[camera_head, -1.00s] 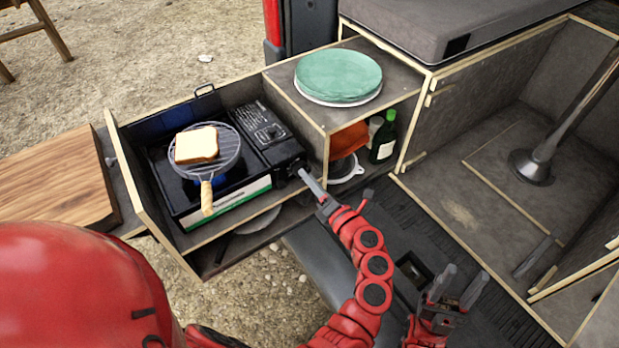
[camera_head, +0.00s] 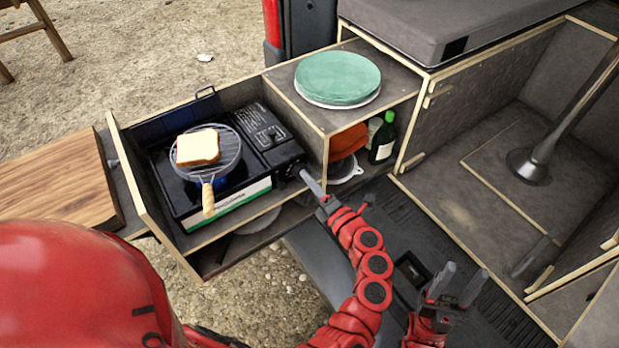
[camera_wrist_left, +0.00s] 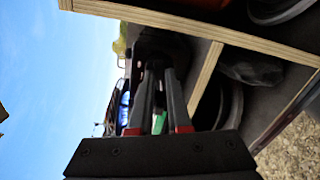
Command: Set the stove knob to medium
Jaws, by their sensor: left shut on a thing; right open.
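The black camping stove (camera_head: 268,140) sits in the wooden pull-out box at centre left. Its knob (camera_head: 294,170) is at the stove's right front end, mostly hidden by my gripper's fingers. My left gripper (camera_head: 302,173) is shut on the knob, its arm reaching up from the bottom. In the left wrist view the two fingers (camera_wrist_left: 160,95) reach to a dark part of the stove; the knob's setting cannot be read. My right gripper (camera_head: 458,286) is open and empty at the lower right, over the dark van floor, away from the stove.
A slice of bread (camera_head: 197,147) lies on a round wire grill (camera_head: 229,150) with a wooden handle over the burner. Green plates (camera_head: 338,76) stand on the shelf top. A green bottle (camera_head: 383,138) and an orange item (camera_head: 348,141) are below. A wooden board (camera_head: 60,185) is at left.

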